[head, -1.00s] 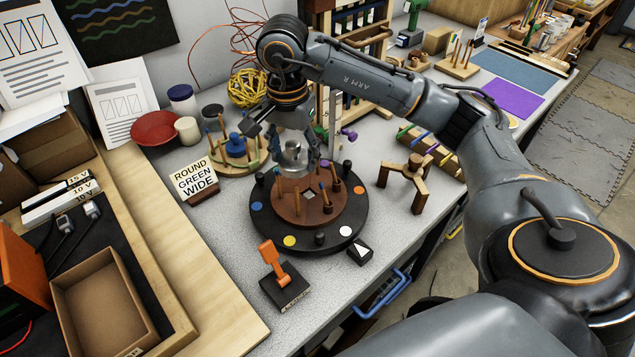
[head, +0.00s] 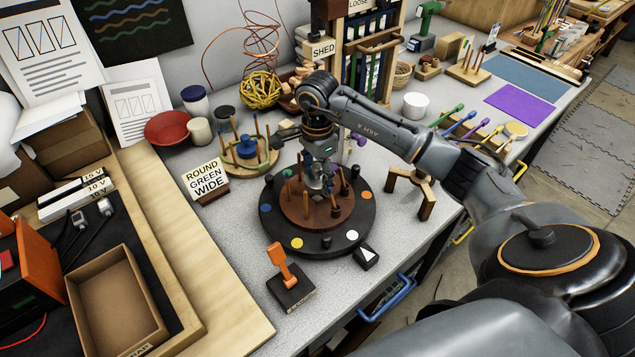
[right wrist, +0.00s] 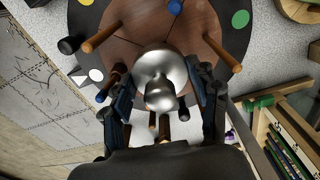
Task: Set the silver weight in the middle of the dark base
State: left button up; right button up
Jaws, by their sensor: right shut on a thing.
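The silver weight (right wrist: 160,75) is a shiny rounded piece with a knob, held between the fingers of my right gripper (right wrist: 163,105) in the right wrist view. In the head view my right gripper (head: 317,178) points down over the dark base (head: 308,220), a round reddish-brown disc with upright wooden pegs around its edge. The weight is over the inner part of the disc, among the pegs; whether it touches the wood I cannot tell. The disc also shows in the right wrist view (right wrist: 140,25). My fingers partly hide the weight in the head view. My left gripper is not in view.
The disc sits on a black round board (head: 268,225) with coloured dots. A paler pegged base with a blue weight (head: 246,147) stands behind left.

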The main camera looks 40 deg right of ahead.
aim_at(317, 187)
notch_tip(317, 187, down, 4)
jog(key=shift+r+p, duration=0.2)
jog(key=shift+p, duration=0.3)
jog(key=shift+f, duration=0.25)
jog(key=shift+f, duration=0.1)
jog(key=o, duration=1.3)
jog(key=shift+c, duration=0.2)
